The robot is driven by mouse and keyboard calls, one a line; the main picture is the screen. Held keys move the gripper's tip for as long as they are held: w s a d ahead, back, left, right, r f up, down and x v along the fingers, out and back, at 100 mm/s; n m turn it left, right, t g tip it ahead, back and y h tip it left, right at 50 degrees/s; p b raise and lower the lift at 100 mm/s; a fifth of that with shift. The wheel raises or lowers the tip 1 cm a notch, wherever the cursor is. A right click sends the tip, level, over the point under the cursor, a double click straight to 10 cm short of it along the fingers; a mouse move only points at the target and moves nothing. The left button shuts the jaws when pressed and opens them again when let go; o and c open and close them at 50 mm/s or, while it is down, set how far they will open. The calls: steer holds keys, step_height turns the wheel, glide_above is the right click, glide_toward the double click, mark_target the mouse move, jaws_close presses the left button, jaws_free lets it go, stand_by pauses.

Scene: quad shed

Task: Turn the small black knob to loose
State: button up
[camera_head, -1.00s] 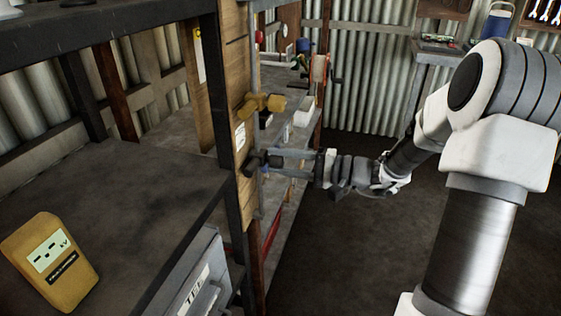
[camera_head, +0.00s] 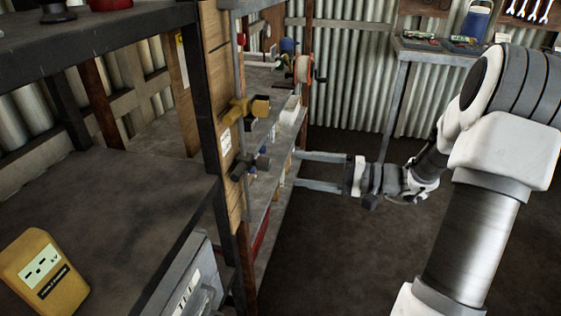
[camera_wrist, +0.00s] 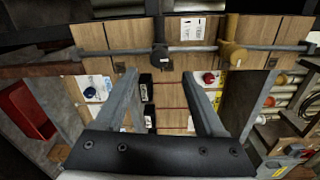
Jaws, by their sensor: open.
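The small black knob (camera_head: 250,166) sits on a thin metal pipe along the wooden post, below a yellow knob (camera_head: 248,108). In the wrist view the black knob (camera_wrist: 160,58) is beyond the fingertips, roughly centred between them, with the yellow knob (camera_wrist: 232,50) to its right. My gripper (camera_head: 298,168) is open and empty, its two fingers pointing at the black knob with a clear gap to it. Both fingers of my gripper (camera_wrist: 162,80) show in the wrist view. I cannot tell the knob's exact turn from here.
A yellow meter (camera_head: 45,272) lies on the dark shelf (camera_head: 130,200) at the left. A grey box (camera_head: 190,285) is below it. Shelves with small items run behind the post. A bench (camera_head: 440,47) stands at the back. The floor right of the post is clear.

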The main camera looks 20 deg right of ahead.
steer(key=p+v, duration=0.1)
steer(key=v, duration=0.7)
